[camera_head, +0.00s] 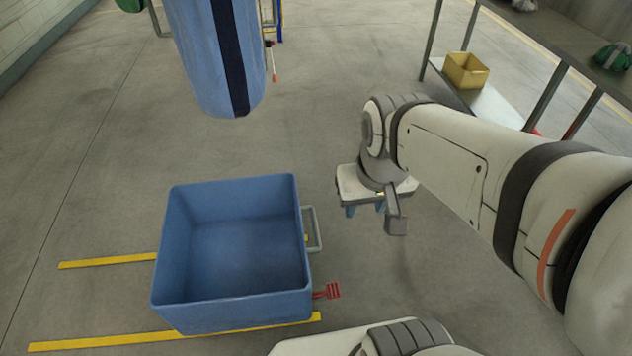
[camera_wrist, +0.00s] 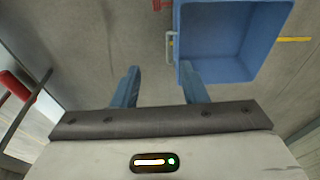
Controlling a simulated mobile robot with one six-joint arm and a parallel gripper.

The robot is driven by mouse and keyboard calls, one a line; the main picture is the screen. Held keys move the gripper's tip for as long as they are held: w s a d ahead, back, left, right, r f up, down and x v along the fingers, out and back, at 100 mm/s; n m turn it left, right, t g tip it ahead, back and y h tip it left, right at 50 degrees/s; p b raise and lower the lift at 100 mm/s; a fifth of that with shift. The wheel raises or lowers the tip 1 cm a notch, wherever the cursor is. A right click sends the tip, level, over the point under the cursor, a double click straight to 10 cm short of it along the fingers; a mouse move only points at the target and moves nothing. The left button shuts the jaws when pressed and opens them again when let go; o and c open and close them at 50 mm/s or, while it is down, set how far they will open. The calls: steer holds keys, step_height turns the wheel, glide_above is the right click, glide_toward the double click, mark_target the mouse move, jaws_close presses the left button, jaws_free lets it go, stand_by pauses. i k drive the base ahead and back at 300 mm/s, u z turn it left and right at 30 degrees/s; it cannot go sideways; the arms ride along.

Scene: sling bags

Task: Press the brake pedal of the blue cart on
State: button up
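The blue cart (camera_head: 233,312) is an open, empty box on the floor in the head view, left of my arm. Its red brake pedal (camera_head: 328,291) sticks out low at its near right corner. In the wrist view the cart (camera_wrist: 232,78) is at the upper right, and the red pedal (camera_wrist: 160,5) is partly cut off by the top edge. My gripper (camera_head: 365,209) hangs to the right of the cart, apart from cart and pedal. In the wrist view its two blue fingers (camera_wrist: 160,68) are spread wide with nothing between them.
A grey handle loop (camera_head: 314,229) sticks out from the cart's right side. Yellow floor lines (camera_head: 100,260) run by the cart. A large blue hanging bag (camera_head: 205,60) is behind it. A shelf with a yellow bin (camera_head: 466,70) stands at upper right. Floor between gripper and cart is clear.

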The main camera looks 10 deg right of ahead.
mark_target(333, 290)
steer(key=u, duration=1.25)
steer(key=k, duration=0.95)
steer(key=z, duration=1.15)
steer(key=i, duration=1)
steer(key=z, duration=0.05)
